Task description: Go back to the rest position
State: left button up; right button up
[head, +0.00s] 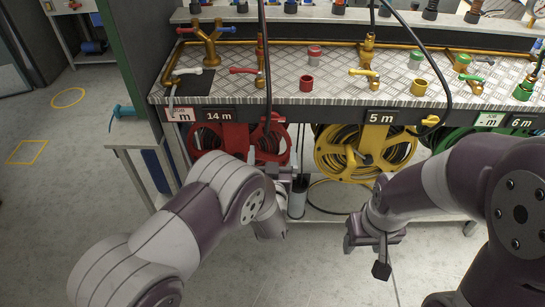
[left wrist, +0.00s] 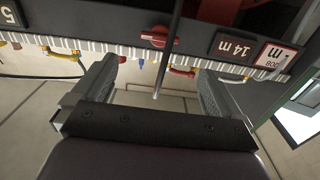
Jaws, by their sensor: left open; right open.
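My left gripper (head: 296,180) is in front of the lower shelf, between the red reel and the yellow reel; my wrist partly hides it. In the left wrist view, its two fingers (left wrist: 158,95) stand wide apart with nothing clamped. A thin dark hose (left wrist: 171,45) runs down into the gap between them in that picture; I cannot tell its distance. My right gripper (head: 367,254) is below and in front of the yellow hose reel (head: 345,165). It is open and empty, pointing down over the floor.
The red hose reel (head: 238,145) is close behind my left wrist. The bench (head: 330,88) carries taps, and its front edge bears length labels. A black hose (head: 440,75) with a yellow end hangs over the bench at right. The grey floor (head: 60,200) at left is clear.

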pick_arm(q)
jog(key=s+d+f+m+g+h, duration=0.2)
jog(key=s+f+g, duration=0.4)
jog(key=f, duration=0.4)
jog(key=s+a+g+y, duration=0.1)
jog(key=s+a+g, duration=0.5)
jog(key=s+g, duration=0.25)
jog(key=s+a+r+g+y, duration=0.1)
jog(key=s+a+r+g, duration=0.2)
jog(key=s+a+r, duration=0.65)
jog(key=a+r+n+p, duration=0.1)
jog(key=a+r+p, duration=0.1)
jog(key=r+p, duration=0.4)
jog(key=s+a+r+n+p, duration=0.1)
jog(key=a+r+p, duration=0.1)
jog(key=r+p, duration=0.5)
jog(key=shift+s+a+r+t, duration=0.25)
jog(key=shift+r+t, duration=0.2)
jog(key=shift+r, duration=0.75)
